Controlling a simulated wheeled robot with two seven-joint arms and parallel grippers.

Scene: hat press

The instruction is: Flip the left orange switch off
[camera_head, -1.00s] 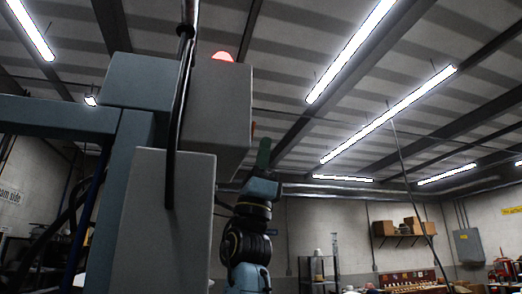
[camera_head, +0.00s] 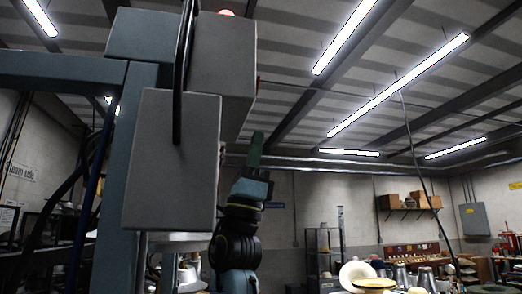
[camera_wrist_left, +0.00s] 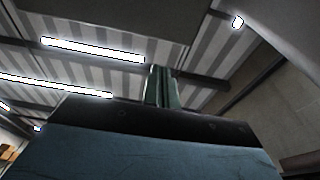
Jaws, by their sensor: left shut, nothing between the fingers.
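The left orange switch cannot be made out in either view now. The grey press box (camera_head: 223,65) stands high at left of centre in the head view, with a second grey panel (camera_head: 170,165) in front of it. My left gripper (camera_head: 256,149), with green fingers, points up just below and right of the box's lower right edge, apart from it in the picture. Its fingers are together and hold nothing. In the left wrist view the closed fingers (camera_wrist_left: 163,88) point up toward the ceiling lights. My right gripper is not in view.
A blue-grey press frame (camera_head: 65,72) and a dark cable (camera_head: 183,70) are at left. Pale hats (camera_head: 357,272) stand low at right, with shelves behind. The space right of my gripper looks open.

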